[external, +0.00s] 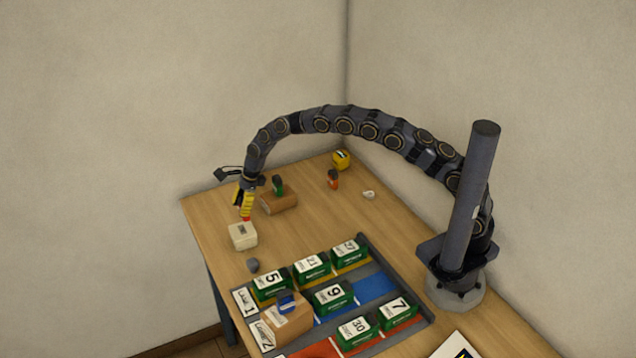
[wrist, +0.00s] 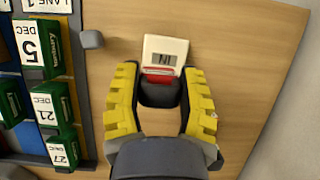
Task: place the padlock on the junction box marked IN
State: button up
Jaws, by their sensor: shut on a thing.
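A red padlock (wrist: 160,76) is between the yellow fingers of my gripper (wrist: 160,84), partly hidden by a dark part in front of it. In the external view, my gripper (external: 244,208) points down with the padlock's red (external: 246,219) at its tips. The cream junction box (wrist: 165,50) has a plate marked IN, upside down in the wrist view. It stands on the table in the external view (external: 243,237), just below the padlock. Whether the padlock touches the box, I cannot tell.
A small grey block (external: 253,265) stands near the box. A brown package (external: 280,203) with a green item lies behind my gripper. Bare table lies left of the box.

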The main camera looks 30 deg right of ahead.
jog(key=shift+w+a+f, duration=0.45)
jog(key=shift+w+f, duration=0.05)
jog(key=shift+f, duration=1.9)
jog(key=shift+f, duration=0.1)
jog(key=o, duration=1)
